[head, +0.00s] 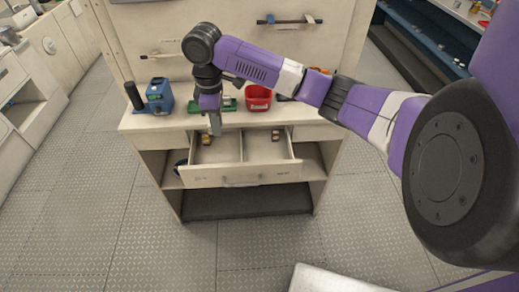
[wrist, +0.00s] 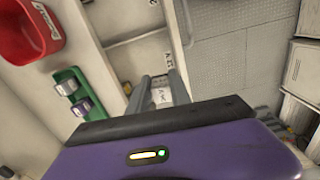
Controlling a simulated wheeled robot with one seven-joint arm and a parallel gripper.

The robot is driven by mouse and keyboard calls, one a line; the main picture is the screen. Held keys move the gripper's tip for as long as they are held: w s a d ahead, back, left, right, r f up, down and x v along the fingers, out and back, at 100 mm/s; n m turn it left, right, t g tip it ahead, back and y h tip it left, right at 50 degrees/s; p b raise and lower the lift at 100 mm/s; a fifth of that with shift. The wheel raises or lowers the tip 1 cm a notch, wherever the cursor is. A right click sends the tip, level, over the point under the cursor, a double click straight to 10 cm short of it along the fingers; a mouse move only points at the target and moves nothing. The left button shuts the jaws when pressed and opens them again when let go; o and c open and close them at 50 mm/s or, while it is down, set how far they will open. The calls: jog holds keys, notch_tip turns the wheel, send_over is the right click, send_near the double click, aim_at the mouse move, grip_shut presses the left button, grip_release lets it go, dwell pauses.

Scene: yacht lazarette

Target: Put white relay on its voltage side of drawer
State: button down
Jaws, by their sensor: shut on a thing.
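My gripper (head: 215,128) points down over the left compartment of the open drawer (head: 245,177). In the wrist view the gripper (wrist: 162,88) is shut on the white relay (wrist: 162,98), which shows between the fingers. In the head view the relay is too small to tell from the fingertips. A divider (head: 242,148) splits the drawer into left and right compartments. A small yellowish part (head: 207,140) lies at the back of the left compartment and another (head: 275,136) at the back of the right. Markings on the drawer front are too small to read.
On the worktop (head: 140,121) above the drawer stand a blue device (head: 159,96), a green rack (head: 229,103) and a red bin (head: 258,97). Open floor (head: 130,235) surrounds the cabinet.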

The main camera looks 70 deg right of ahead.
jog(key=s+d, duration=0.8)
jog(key=s, duration=0.1)
jog(key=shift+n, duration=0.4)
notch_tip(320, 180, down, 14)
jog(key=shift+d+f+b, duration=0.1)
jog(key=shift+f+b, duration=0.05)
jog(key=shift+b, duration=0.5)
jog(key=shift+f, duration=2.75)
jog(key=shift+f, duration=0.15)
jog(key=c, duration=1.2)
grip_release()
notch_tip(320, 180, up, 12)
jog(key=shift+r+b, duration=0.2)
jog(key=shift+b, duration=0.35)
